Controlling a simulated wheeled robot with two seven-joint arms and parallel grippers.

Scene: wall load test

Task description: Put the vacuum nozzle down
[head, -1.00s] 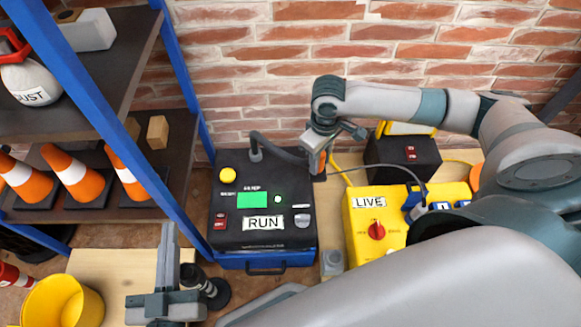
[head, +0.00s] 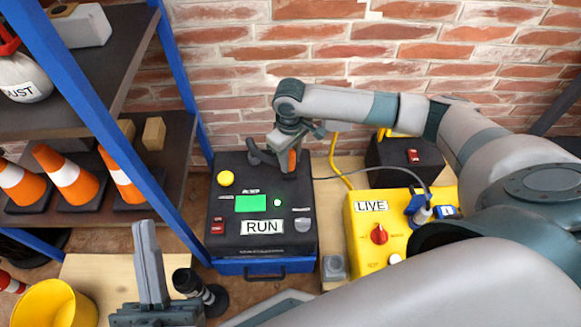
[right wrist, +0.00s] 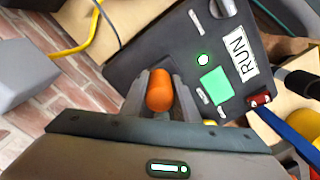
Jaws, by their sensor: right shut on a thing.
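My right gripper (head: 291,160) is shut on an orange piece (head: 293,160), which looks like the vacuum nozzle. It also shows between the fingers in the right wrist view (right wrist: 160,90). The black machine (head: 230,180), labelled RUN, has a green screen and a blue base.
A yellow box (head: 365,230) labelled LIVE stands right of the machine. A black box (head: 385,163) is behind it. A blue-framed shelf (head: 85,85) with traffic cones (head: 70,180) is at left. A yellow bucket (head: 55,305) and a black cylinder (head: 187,281) are in front. Brick wall is behind.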

